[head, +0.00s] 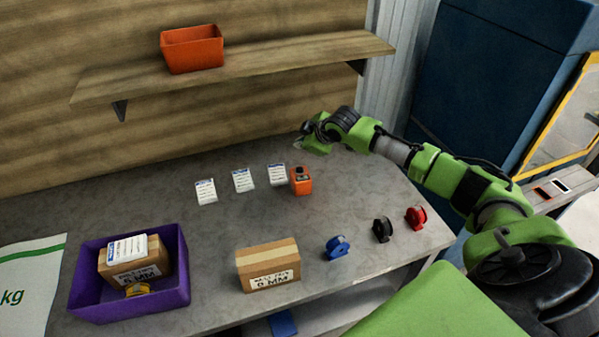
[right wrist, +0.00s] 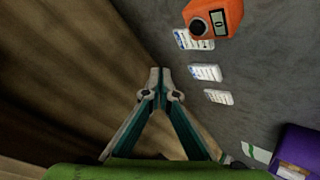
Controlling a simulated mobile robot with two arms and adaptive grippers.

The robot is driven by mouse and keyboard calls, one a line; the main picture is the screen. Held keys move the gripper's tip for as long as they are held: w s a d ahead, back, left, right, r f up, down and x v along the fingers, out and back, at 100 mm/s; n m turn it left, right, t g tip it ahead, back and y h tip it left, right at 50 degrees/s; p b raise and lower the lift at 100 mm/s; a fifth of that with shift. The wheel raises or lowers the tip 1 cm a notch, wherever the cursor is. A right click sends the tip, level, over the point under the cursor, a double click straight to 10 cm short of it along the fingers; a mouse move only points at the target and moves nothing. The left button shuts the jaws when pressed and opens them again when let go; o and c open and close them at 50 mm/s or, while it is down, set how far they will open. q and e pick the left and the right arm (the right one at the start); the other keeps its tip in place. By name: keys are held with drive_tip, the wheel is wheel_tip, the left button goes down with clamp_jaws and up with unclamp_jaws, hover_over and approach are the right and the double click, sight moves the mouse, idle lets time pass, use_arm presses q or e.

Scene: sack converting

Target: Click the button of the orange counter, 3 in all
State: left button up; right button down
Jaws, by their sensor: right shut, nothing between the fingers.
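The orange counter (head: 302,187) stands on the grey table, beside the rightmost of three white labelled cards. It has a dark round button on top. In the right wrist view the counter (right wrist: 231,14) is at the top, with its dark button and a small display that seems to read 0. My right gripper (head: 306,130) is behind the counter, near the wooden back wall and apart from the counter. In the right wrist view its fingertips (right wrist: 160,78) meet, with nothing between them. My left gripper is not in view.
White cards (head: 243,180) lie left of the counter. A purple bin (head: 178,292) holds a box, a card and a yellow roll. A cardboard box (head: 268,267) and blue (head: 338,247), black (head: 382,229) and red (head: 416,217) rolls stand in front. An orange bin (head: 192,50) sits on the shelf.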

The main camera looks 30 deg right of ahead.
drive_tip(key=b, duration=0.5)
hover_over(301, 171)
wheel_tip(301, 171, down, 5)
drive_tip(key=shift+w+f, duration=0.15)
wheel_tip(301, 171, down, 2)
drive_tip(key=shift+f+b, duration=0.15)
drive_tip(key=shift+b, duration=0.15)
drive_tip(key=shift+f, duration=0.15)
idle(0.6)
drive_tip(key=shift+f, duration=0.2)
drive_tip(key=shift+f, duration=0.7)
idle(0.9)
